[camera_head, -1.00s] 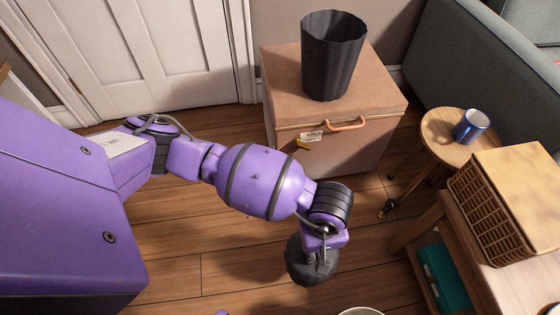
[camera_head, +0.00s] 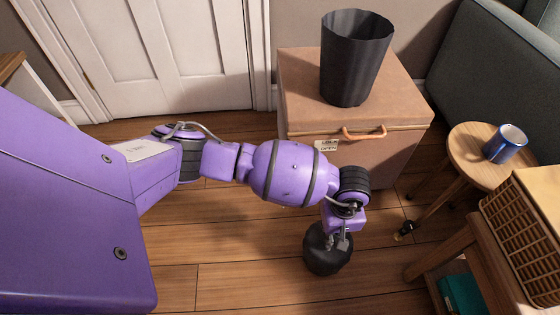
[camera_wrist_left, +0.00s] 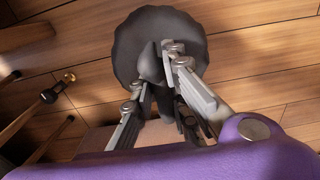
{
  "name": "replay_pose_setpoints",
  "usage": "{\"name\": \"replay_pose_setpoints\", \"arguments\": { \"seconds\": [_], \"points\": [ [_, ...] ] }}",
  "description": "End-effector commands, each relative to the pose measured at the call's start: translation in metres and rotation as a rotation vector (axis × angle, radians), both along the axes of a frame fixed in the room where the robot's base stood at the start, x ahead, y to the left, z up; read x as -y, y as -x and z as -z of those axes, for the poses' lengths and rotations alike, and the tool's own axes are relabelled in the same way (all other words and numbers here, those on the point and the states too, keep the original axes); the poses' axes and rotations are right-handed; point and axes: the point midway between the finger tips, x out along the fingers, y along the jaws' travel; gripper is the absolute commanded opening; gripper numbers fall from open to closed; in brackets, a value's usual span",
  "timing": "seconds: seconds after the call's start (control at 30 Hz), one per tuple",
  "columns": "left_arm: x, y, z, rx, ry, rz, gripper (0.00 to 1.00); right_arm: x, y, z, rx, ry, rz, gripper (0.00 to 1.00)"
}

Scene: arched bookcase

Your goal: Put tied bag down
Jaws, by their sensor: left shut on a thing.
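The tied bag (camera_head: 326,258) is a dark grey, rounded bundle with a gathered neck at its top. It hangs below my left gripper (camera_head: 338,240), over the wooden floor. In the left wrist view the bag (camera_wrist_left: 132,58) sits beyond the fingers of my left gripper (camera_wrist_left: 163,62), which are shut on its neck. Whether the bag's underside touches the floor is hidden. My right gripper is not in view.
A tan box (camera_head: 350,120) with an orange handle stands behind, with a black bin (camera_head: 354,62) on top. A round stool (camera_head: 468,150) holds a blue mug (camera_head: 505,143). A wicker basket (camera_head: 530,225) is at the right. Wooden floor (camera_head: 230,285) is clear left of the bag.

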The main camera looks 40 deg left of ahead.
Motion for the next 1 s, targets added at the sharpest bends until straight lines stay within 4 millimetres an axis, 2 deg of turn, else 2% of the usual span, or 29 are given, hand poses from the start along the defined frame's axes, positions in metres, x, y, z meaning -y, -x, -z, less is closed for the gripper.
{"name": "replay_pose_setpoints", "arguments": {
  "seconds": [0.03, 0.23, 0.5, 0.87, 0.9, 1.0],
  "points": [
    [0.001, -0.006, 0.0, 0.007, 0.003, 0.001, 0.0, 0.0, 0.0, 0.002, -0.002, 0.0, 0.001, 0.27],
    [-0.001, -0.014, 0.009, 0.008, 0.003, -0.001, 0.0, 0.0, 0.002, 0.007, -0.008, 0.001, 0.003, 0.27],
    [-0.002, -0.015, 0.04, 0.008, 0.004, 0.001, 0.0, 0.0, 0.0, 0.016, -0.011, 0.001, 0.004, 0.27],
    [-0.002, -0.015, 0.043, 0.008, 0.002, 0.002, 0.0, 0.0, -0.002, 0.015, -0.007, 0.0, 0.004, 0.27],
    [-0.002, -0.014, 0.044, 0.006, 0.001, 0.002, 0.19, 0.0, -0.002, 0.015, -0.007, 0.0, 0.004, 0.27],
    [-0.002, -0.014, 0.043, 0.006, 0.002, 0.002, 0.32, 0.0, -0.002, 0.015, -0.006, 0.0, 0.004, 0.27]
  ]
}}
